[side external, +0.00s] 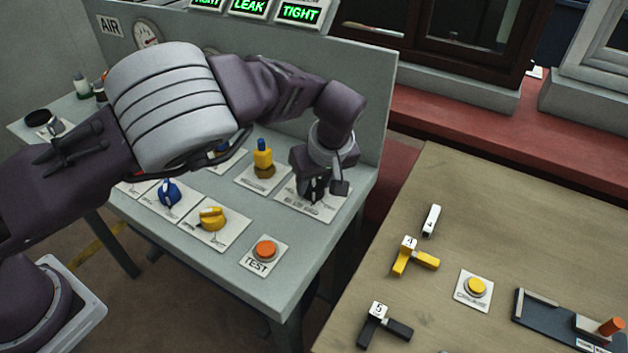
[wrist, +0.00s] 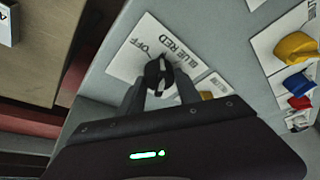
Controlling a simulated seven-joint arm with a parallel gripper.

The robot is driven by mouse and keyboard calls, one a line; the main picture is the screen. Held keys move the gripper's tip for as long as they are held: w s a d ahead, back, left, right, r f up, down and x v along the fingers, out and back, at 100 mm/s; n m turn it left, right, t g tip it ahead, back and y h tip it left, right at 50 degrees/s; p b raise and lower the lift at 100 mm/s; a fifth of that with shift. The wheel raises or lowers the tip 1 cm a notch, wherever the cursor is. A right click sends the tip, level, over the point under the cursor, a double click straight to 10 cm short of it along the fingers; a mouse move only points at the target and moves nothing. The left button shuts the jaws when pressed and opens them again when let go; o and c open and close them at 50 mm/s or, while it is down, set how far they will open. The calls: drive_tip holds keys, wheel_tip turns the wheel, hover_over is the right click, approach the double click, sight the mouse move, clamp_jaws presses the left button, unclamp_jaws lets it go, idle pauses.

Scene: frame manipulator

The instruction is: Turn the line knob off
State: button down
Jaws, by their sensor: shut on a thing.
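The line knob (wrist: 158,72) is a small black knob with a pale mark, on a white plate (wrist: 118,65) lettered OFF, BLUE and RED in the wrist view. My gripper (wrist: 160,88) has its two dark fingers on either side of the knob and is shut on it. In the side external view my gripper (side external: 315,190) reaches down onto the plate (side external: 335,208) at the right end of the grey bench, and its fingers mostly hide the knob. I cannot tell for certain which label the mark points at.
A lit sign panel (side external: 250,8) is behind. A wooden table (side external: 520,220) with loose parts is at right.

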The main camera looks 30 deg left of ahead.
drive_tip(key=n+g, duration=0.1)
drive_tip(key=n, duration=0.2)
drive_tip(key=shift+w+n+y, duration=0.1)
drive_tip(key=shift+n+y, duration=0.2)
drive_tip(key=shift+d+f+n+g, duration=0.1)
drive_tip(key=shift+n+g, duration=0.8)
drive_tip(key=shift+n, duration=0.8)
drive_tip(key=c, duration=0.8)
unclamp_jaws()
drive_tip(key=shift+c, duration=0.2)
drive_tip(key=v, duration=0.7)
